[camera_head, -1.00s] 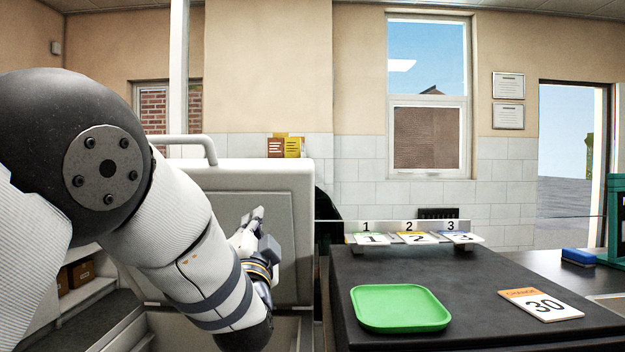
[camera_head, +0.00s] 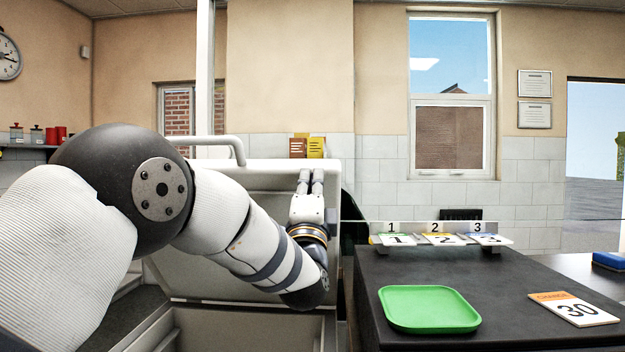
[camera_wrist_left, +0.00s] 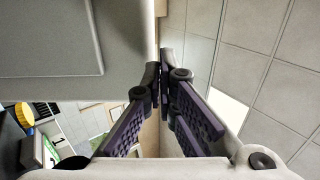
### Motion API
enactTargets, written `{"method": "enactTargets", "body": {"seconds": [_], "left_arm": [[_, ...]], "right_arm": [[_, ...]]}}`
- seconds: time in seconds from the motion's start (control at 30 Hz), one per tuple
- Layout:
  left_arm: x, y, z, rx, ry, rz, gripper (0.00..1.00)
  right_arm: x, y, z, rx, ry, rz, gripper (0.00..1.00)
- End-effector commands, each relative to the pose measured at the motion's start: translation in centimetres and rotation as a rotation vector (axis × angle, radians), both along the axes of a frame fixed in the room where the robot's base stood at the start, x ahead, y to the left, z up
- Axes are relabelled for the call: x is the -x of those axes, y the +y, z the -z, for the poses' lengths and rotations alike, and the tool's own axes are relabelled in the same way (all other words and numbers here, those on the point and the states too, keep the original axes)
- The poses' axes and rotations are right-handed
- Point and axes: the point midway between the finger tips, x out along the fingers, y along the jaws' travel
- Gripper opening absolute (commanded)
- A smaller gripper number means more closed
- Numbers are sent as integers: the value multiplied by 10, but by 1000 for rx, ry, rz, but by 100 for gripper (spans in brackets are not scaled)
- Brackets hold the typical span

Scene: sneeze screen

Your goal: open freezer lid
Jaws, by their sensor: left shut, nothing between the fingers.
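The freezer lid (camera_head: 265,182) stands raised and tilted back behind my left arm in the head view, with its pale inner face towards me. Its bar handle (camera_head: 215,140) shows at the top edge. The open freezer well (camera_head: 245,330) is below. My left gripper (camera_head: 311,174) is shut and empty, fingers pointing up, in front of the lid's upper right part; whether it touches the lid is unclear. In the left wrist view the fingertips (camera_wrist_left: 165,72) are together beside a large grey panel (camera_wrist_left: 50,40), which looks like the lid. My right gripper is not in view.
A dark counter (camera_head: 480,275) stands right of the freezer, with a green tray (camera_head: 428,308), a card marked 30 (camera_head: 573,309) and numbered cards (camera_head: 440,239). A clear screen stands over its back. A white post (camera_head: 205,70) rises behind the lid.

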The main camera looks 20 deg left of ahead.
Motion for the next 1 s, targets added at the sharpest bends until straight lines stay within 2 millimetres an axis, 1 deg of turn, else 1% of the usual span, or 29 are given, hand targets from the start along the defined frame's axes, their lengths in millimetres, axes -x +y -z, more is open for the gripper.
{"method": "enactTargets", "body": {"seconds": [0.03, 0.1, 0.47, 0.57, 0.63, 0.7, 0.8, 0.9, 1.0], "left_arm": [[-5, 1, 3, 1, 6, 1, 0], [-8, 1, 0, 0, 5, 0, 0], [-10, 2, -3, 0, 4, 0, 0], [-23, 5, -2, 0, 11, -3, 0], [-38, 8, -3, 1, 17, -6, 0], [-52, 12, -9, 1, 20, -6, 0], [-66, 15, -22, 2, 19, -4, 0], [-71, 16, -35, 1, 12, 0, 0], [-71, 16, -43, 0, 7, 1, 0]], "right_arm": [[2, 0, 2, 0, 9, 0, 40], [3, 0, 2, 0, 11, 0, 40], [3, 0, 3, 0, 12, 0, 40], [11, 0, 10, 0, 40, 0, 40], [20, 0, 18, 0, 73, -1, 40], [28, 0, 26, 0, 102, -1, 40], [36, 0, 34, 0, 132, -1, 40], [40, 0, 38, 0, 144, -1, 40], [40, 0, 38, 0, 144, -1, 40]]}}
